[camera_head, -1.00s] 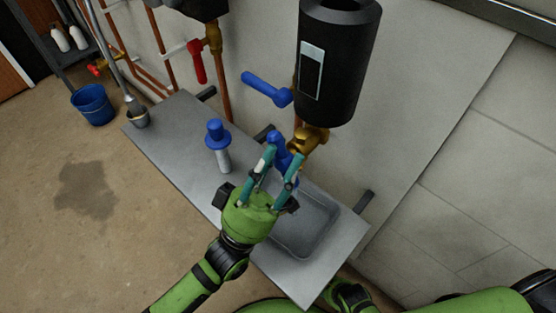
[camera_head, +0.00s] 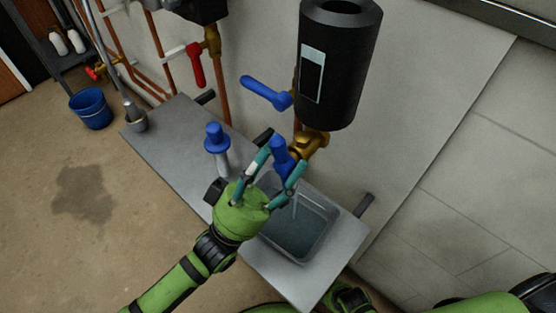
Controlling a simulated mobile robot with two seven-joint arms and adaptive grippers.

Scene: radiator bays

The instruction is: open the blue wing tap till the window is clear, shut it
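The blue wing tap (camera_head: 279,152) sits on a brass body (camera_head: 311,143) under a black cylinder (camera_head: 345,70). My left gripper (camera_head: 285,159) has a finger on each side of the wing and appears shut on it. The narrow window (camera_head: 312,75) on the cylinder has a pale upper part and a dark lower part. A thin stream of water (camera_head: 294,206) falls from the tap into the grey basin (camera_head: 327,213). My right gripper is not in view; only green arm parts show at the lower right.
A blue-capped part (camera_head: 214,137) stands on the grey bench (camera_head: 165,139), left of the gripper. Another blue lever (camera_head: 264,91) and a red lever (camera_head: 197,68) are on the pipes. A blue bucket (camera_head: 92,110) and a dark patch (camera_head: 84,193) are on the floor.

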